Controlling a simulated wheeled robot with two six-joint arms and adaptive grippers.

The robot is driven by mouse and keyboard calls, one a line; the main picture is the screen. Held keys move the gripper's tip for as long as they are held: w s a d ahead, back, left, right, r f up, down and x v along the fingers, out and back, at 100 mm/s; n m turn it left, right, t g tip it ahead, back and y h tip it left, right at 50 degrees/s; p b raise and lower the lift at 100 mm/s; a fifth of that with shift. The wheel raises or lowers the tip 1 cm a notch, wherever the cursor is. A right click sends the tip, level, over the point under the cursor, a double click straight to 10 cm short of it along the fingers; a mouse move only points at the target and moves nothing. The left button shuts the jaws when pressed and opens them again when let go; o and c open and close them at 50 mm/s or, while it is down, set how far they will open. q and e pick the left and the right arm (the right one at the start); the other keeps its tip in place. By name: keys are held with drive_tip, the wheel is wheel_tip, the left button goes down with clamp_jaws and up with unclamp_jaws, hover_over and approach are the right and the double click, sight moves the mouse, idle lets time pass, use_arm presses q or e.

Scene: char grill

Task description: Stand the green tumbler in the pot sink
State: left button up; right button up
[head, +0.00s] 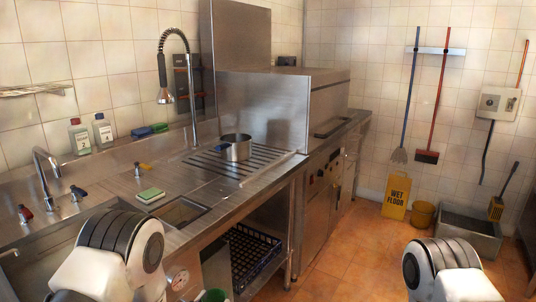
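A green round-edged object (213,296), which may be the green tumbler, is cut off by the bottom edge of the head view, below the counter front. I cannot tell what it rests on or whether it is held. A large steel sink basin (32,262), likely the pot sink, lies at the lower left below a tap. My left arm hides part of it. A smaller recessed basin (182,212) is to its right. Only rounded links of both my arms show; neither gripper is in view.
A steel pot (236,148) stands on the ribbed drainboard (245,166). A sponge (150,195) lies near the small basin. A spray tap (167,95) and two bottles (79,137) stand at the back. A dark crate (252,250) sits under the counter.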

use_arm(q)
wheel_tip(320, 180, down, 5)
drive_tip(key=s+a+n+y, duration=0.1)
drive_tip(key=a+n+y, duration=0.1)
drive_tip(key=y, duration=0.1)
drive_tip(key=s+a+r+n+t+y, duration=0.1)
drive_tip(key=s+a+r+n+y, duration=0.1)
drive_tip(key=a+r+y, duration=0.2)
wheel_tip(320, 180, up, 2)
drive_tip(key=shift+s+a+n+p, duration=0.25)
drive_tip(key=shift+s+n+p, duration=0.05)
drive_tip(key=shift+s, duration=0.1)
